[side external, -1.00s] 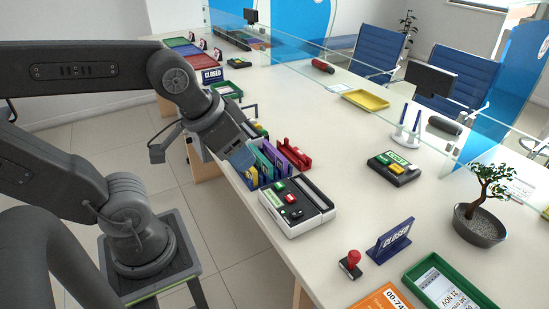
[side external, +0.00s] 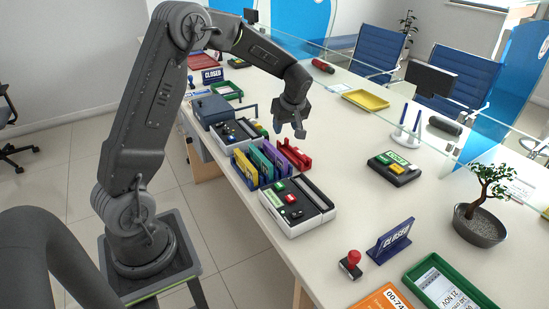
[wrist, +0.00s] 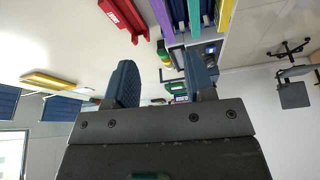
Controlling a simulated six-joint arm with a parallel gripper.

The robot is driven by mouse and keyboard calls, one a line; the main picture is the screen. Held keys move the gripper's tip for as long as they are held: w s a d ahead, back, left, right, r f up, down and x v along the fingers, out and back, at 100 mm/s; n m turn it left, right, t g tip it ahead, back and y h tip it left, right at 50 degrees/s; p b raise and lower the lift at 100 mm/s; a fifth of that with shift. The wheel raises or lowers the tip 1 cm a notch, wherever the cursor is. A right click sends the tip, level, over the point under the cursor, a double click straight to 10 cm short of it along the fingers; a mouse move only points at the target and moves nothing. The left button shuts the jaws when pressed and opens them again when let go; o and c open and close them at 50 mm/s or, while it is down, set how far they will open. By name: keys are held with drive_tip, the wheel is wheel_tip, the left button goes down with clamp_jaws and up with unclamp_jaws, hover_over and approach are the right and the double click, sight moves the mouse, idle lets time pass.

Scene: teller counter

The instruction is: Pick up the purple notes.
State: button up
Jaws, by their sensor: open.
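The purple notes (side external: 279,156) stand upright in a row of coloured holders, between the teal-green one and the red one (side external: 294,153). In the wrist view a purple strip (wrist: 163,18) shows at the top edge, beside the red holder (wrist: 122,14). My gripper (side external: 289,130) is open and empty, raised above the counter just beyond the row in the side view. In the wrist view its two fingers (wrist: 160,80) are well apart with nothing between them.
A yellow holder (side external: 245,166) and a teal-green holder (side external: 262,163) stand left of the purple notes. A white device with buttons (side external: 297,208) sits in front, and another keyed device (side external: 235,131) behind. A yellow tray (side external: 365,99) lies farther right; the counter between is clear.

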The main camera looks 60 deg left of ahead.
drive_tip(key=n, duration=0.1)
approach(275, 151)
drive_tip(key=shift+g, duration=0.3)
drive_tip(key=x, duration=0.3)
drive_tip(key=w+x, duration=0.1)
drive_tip(key=x, duration=0.1)
drive_tip(key=shift+f, duration=0.25)
drive_tip(key=shift+x, duration=3.15)
drive_tip(key=shift+s+a, duration=0.1)
drive_tip(key=shift+a, duration=0.05)
drive_tip(key=shift+r, duration=0.1)
clamp_jaws()
